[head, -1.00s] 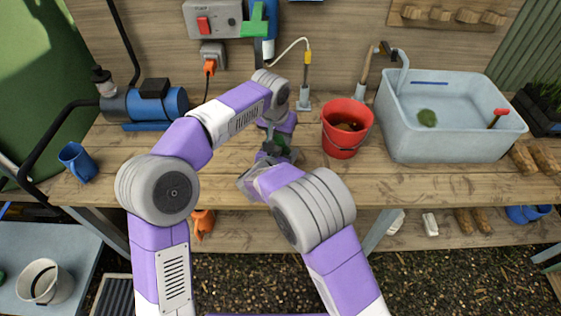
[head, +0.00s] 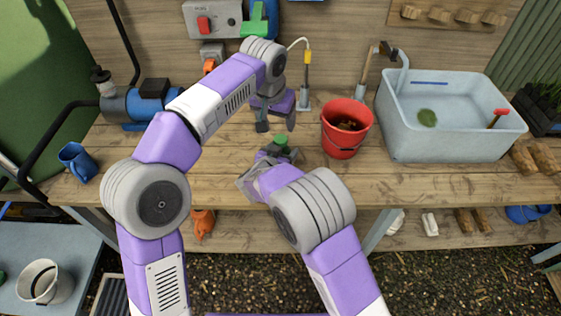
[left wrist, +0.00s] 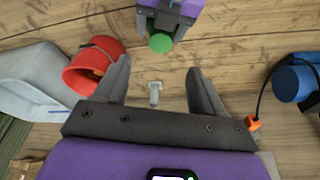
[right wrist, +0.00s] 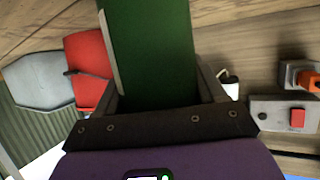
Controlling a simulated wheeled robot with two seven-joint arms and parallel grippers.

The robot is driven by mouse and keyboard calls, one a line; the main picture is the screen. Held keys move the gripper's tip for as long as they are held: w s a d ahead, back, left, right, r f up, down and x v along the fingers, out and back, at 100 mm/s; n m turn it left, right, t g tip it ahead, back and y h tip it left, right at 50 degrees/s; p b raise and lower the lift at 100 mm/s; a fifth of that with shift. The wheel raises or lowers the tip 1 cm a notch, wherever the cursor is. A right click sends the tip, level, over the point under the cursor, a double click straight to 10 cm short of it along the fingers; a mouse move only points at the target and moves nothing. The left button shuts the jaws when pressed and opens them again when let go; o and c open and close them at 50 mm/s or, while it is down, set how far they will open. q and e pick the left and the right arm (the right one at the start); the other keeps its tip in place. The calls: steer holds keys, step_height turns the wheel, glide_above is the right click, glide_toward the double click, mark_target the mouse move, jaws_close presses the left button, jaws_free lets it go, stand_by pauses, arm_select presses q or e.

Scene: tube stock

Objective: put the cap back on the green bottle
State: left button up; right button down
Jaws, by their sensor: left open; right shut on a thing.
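The green bottle (right wrist: 150,45) is dark green and stands between the fingers of my right gripper (head: 277,156), which is shut on it. It fills the middle of the right wrist view. My left gripper (head: 276,123) is open and empty, above the bench just behind the bottle. Its fingers are apart in the left wrist view (left wrist: 157,66). The right gripper and forearm hide most of the bottle in the head view.
A red bucket (head: 341,146) stands close on the right, with a grey sink (head: 450,146) beyond it. A blue pump (head: 170,104) and blue mug (head: 75,162) are left.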

arm_select(q)
steer(key=shift+v, duration=1.6)
arm_select(e)
jaws_free()
arm_select(q)
step_height(320, 180, up, 2)
steer(key=shift+r+p, duration=0.1)
steer(key=shift+p, duration=1.05)
arm_select(e)
steer(key=v, duration=0.7)
steer(key=shift+s+a+r, duration=0.1)
steer(key=shift+s+r, duration=0.05)
steer(key=shift+s, duration=0.1)
